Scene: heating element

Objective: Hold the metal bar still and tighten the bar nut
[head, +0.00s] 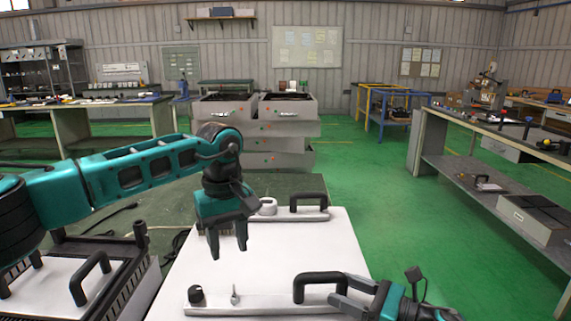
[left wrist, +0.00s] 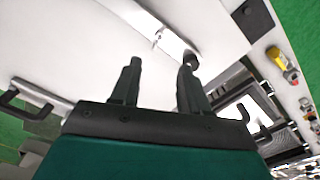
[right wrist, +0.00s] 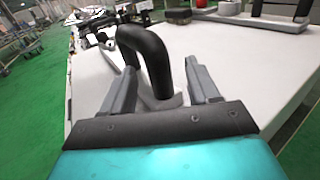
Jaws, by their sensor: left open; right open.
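The near metal bar (head: 265,303) lies flat on the white panel, with a black arched handle (head: 320,278) at its right and a black knob (head: 196,294) at its left. The small bar nut (head: 235,296) stands upright on the bar near the knob; it also shows in the left wrist view (left wrist: 157,37). My left gripper (head: 228,254) is open and empty, pointing down above the panel, short of the nut. My right gripper (head: 338,290) is open at the handle. In the right wrist view the handle (right wrist: 147,50) stands between its spread fingers.
A second bar (head: 290,216) with a black handle (head: 308,199) lies at the far end of the white panel (head: 190,262). A dark case (head: 145,265) with another handle stands at the left. Green floor is clear to the right.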

